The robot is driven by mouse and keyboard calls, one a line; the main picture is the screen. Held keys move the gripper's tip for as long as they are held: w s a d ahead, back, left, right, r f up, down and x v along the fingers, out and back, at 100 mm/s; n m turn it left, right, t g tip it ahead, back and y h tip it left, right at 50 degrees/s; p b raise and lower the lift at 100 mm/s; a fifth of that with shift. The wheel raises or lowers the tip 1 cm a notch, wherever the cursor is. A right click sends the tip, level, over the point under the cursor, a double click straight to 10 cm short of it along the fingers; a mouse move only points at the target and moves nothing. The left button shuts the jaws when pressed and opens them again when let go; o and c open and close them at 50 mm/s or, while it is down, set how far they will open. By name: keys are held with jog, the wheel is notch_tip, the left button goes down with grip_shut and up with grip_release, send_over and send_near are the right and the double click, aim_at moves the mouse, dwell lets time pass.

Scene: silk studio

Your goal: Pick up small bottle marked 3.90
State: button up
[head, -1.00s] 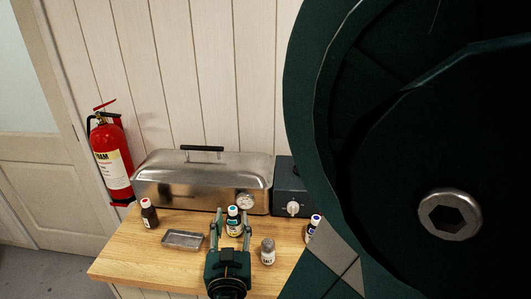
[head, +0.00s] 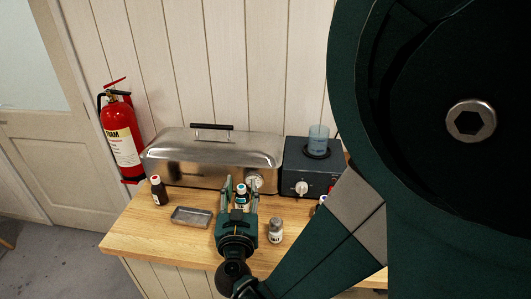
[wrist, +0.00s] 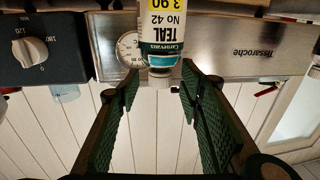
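The small bottle marked 3.90 (head: 242,199) has a teal cap band and a white label, and stands on the wooden bench in front of the steel box. In the wrist view, which is upside down, its label (wrist: 160,32) reads TEAL NO 42 with 3.90 on yellow. My gripper (head: 241,186) is open, with one finger on each side of the bottle in the head view. In the wrist view the green-padded fingers (wrist: 160,95) are apart and the bottle's cap lies near their tips. Whether a finger touches it I cannot tell.
A dark bottle with a red cap (head: 159,192) and a metal tray (head: 191,217) stand left. A salt shaker (head: 276,232) stands close right of my gripper. My arm hides the right side.

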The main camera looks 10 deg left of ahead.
jog(key=shift+w, duration=0.2)
jog(key=shift+c, duration=0.7)
grip_shut()
